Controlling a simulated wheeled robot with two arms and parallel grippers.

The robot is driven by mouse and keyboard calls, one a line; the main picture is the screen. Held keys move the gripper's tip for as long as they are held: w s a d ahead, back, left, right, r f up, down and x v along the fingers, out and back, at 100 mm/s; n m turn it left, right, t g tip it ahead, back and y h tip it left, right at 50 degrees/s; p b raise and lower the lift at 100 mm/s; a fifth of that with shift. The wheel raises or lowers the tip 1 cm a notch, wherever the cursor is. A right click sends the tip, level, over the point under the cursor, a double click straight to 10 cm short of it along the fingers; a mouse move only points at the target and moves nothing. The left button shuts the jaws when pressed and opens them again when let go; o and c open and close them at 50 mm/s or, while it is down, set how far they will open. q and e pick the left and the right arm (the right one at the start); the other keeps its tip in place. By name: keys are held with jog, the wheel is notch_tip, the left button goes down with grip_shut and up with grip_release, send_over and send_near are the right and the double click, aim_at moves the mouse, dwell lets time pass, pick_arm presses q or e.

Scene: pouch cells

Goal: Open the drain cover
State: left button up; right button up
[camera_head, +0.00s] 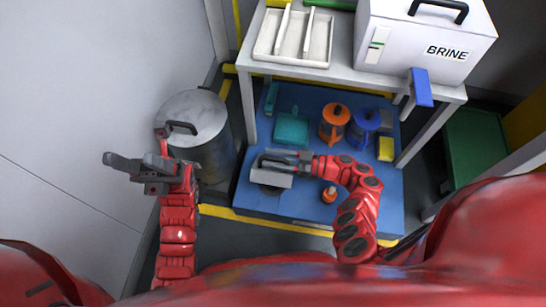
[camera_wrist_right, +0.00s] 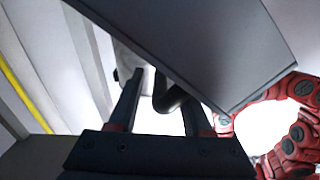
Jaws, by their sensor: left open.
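The drain cover (camera_head: 272,178), a light grey slab with a dark handle, is on the left of the low blue surface. It looks tilted, with a dark patch (camera_head: 268,190) at its lower edge. My right gripper (camera_head: 281,158) reaches it from the right, and its fingers are around the handle. In the right wrist view the slab (camera_wrist_right: 205,50) fills the top, and the black handle (camera_wrist_right: 166,100) sits between the two fingers (camera_wrist_right: 163,105). Whether the slab is clear of the surface is hard to tell. My left gripper (camera_head: 135,166) is open and empty, at the left.
A grey drum (camera_head: 208,130) with a handled lid stands left of the blue surface (camera_head: 300,205). An orange pot (camera_head: 334,122), a blue pot (camera_head: 362,128), a teal container (camera_head: 291,129) and a small orange bottle (camera_head: 329,195) are nearby. A table with a BRINE box (camera_head: 408,50) stands behind.

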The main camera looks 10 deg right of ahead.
jog(key=c, duration=0.7)
grip_shut()
jog(key=shift+f, duration=0.15)
dwell(0.4)
